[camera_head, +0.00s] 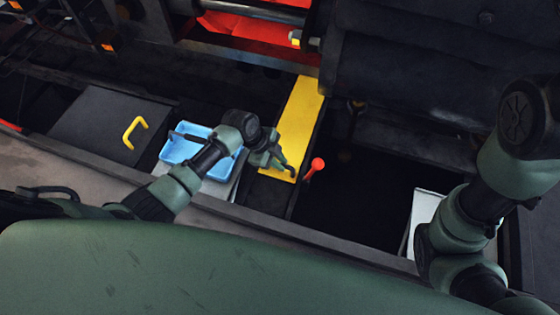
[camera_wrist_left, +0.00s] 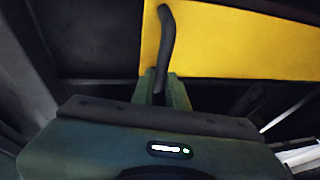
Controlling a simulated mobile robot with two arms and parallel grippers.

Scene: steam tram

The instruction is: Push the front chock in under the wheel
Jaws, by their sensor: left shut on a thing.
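My left gripper (camera_head: 280,162) is at the near end of a long yellow-topped piece (camera_head: 300,112) in the head view. Its fingers are shut on a dark curved bar (camera_wrist_left: 166,45), which stands up between the fingertips in the left wrist view. The yellow surface (camera_wrist_left: 240,42) lies behind the bar there. I cannot tell whether the bar is joined to the yellow piece, or whether that piece is the front chock. I cannot make out a wheel clearly. My right arm shows at the right, but its gripper is out of view.
A blue tray (camera_head: 174,150) sits left of my left gripper, under my forearm. A red-knobbed lever (camera_head: 318,163) stands close to its right. A dark box lid with a yellow handle (camera_head: 135,131) is further left. Dark machinery (camera_head: 420,65) overhangs the back right.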

